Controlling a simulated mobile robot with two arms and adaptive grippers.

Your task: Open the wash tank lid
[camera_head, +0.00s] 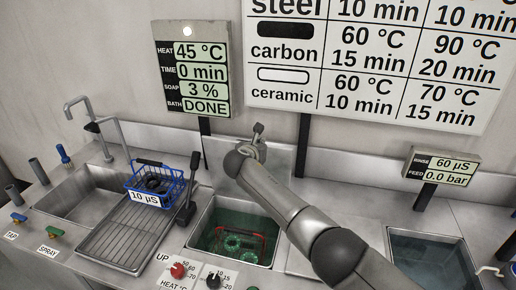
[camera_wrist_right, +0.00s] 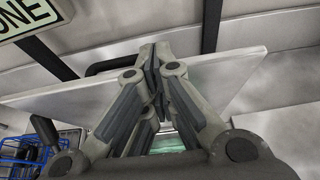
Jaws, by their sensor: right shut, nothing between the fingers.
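The wash tank (camera_head: 194,236) is uncovered at the front middle in the head view. Greenish liquid and a red-handled basket (camera_head: 240,245) with green round parts show inside it. In the right wrist view a pale metal plate (camera_wrist_right: 238,75), apparently the lid, stands tilted behind the fingers, with a black handle (camera_wrist_right: 108,66) by its upper edge. My right gripper (camera_head: 258,132) is above and behind the tank. It is shut and empty, its fingertips (camera_wrist_right: 154,58) close to the handle; whether they touch cannot be told. My arm hides part of the area behind the tank.
A blue basket (camera_head: 144,178) stands on the ribbed drainboard (camera_head: 115,240), with a black upright lever (camera_head: 188,196) beside it. A sink (camera_head: 80,192) with taps lies left, another tank (camera_head: 425,262) right. Sign posts (camera_head: 303,145) rise behind the counter.

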